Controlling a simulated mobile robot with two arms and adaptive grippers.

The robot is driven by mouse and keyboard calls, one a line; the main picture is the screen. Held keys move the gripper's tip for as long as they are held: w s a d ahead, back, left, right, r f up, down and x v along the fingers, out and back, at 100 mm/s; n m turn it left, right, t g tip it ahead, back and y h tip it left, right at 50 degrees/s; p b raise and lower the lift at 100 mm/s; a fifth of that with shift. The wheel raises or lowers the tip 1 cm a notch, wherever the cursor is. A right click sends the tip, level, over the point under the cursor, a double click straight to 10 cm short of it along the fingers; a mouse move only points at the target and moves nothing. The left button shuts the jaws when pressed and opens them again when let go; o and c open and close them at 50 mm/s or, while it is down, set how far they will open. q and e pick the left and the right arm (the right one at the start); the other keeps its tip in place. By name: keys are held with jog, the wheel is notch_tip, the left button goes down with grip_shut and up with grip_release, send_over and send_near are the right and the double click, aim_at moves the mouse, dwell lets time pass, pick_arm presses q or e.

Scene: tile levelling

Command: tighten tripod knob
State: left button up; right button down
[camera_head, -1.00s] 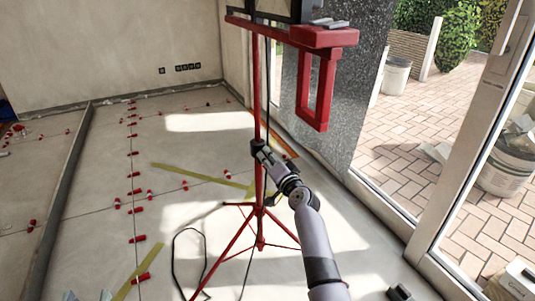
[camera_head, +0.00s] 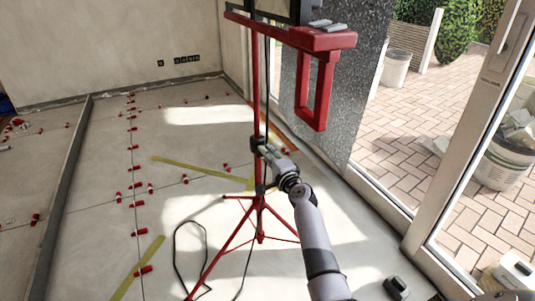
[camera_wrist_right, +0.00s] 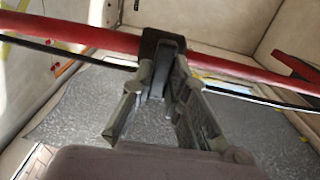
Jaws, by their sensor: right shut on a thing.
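A red tripod (camera_head: 257,90) stands on the tiled floor with its legs spread and a red lamp bracket on top. A black clamp collar with its knob sits partway up the pole. In the right wrist view the red pole (camera_wrist_right: 100,38) crosses the picture and the black knob (camera_wrist_right: 157,85) points down from the collar between my fingers. My right gripper (camera_head: 266,147) reaches the collar from the front right. In the wrist view my right gripper (camera_wrist_right: 160,92) is shut on the knob, one finger on each side. My left gripper is not in view.
Red levelling clips (camera_head: 138,232) stand in rows along the tile joints. Yellow strips (camera_head: 200,171) lie on the floor. A black cable (camera_head: 178,245) loops by the tripod's feet. A glass door frame (camera_head: 470,140) is at right; a bucket (camera_head: 505,160) stands outside.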

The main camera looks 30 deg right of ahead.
jog(key=shift+f, duration=0.1)
dwell(0.3)
jog(key=c, duration=1.6)
grip_release()
jog(key=shift+o, duration=0.2)
jog(key=s, duration=1.2)
jog(key=shift+a, duration=0.3)
